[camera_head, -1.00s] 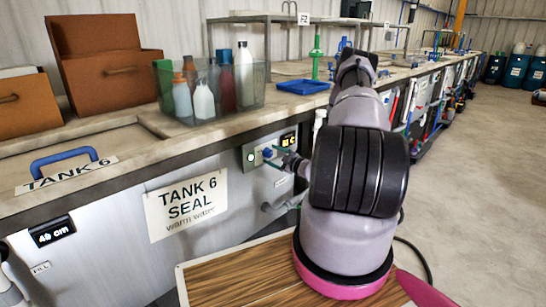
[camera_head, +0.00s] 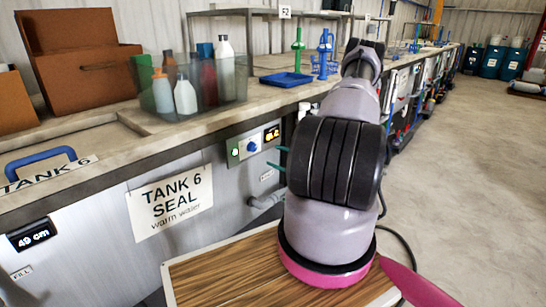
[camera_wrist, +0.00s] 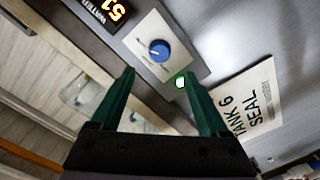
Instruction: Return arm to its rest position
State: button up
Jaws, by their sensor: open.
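My gripper (camera_head: 279,157) is open and empty. In the head view its two green fingertips stick out left of my arm, just right of the tank 6 control panel; the rest of the hand is hidden behind the arm. In the wrist view, the gripper (camera_wrist: 160,76) has its green fingers spread wide. The blue knob (camera_wrist: 159,50) shows beyond the gap between them, apart from both fingers. The same knob (camera_head: 252,147) sits on the panel between a green light (camera_head: 235,152) and a lit display (camera_head: 271,133).
The tank 6 sign (camera_head: 170,202) hangs on the tank front. The counter above holds a clear bin of bottles (camera_head: 205,105), a blue tray (camera_head: 287,80) and brown boxes (camera_head: 82,62). A pipe (camera_head: 266,201) juts out below the panel. The floor at the right (camera_head: 460,170) is open.

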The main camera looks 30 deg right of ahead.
dwell(0.4)
jog(key=s+a+r+n+g+y, duration=0.3)
jog(key=a+r+n+g, duration=0.3)
jog(key=a+r+n, duration=0.6)
jog(key=s+a+r+n+g+y, duration=0.25)
jog(key=a+r+n+g, duration=0.45)
jog(key=r+n, duration=0.7)
jog(key=s+a+r+n+t+h, duration=0.1)
jog(key=s+r+n+h, duration=0.4)
jog(key=n, duration=0.9)
jog(key=s+a+r+n+t+h, duration=0.2)
jog(key=s+r+n+h, duration=0.3)
jog(key=s+r+n, duration=0.7)
jog(key=shift+s+a+n+t, duration=0.25)
jog(key=shift+s+n+t, duration=0.15)
jog(key=shift+s+n, duration=1.3)
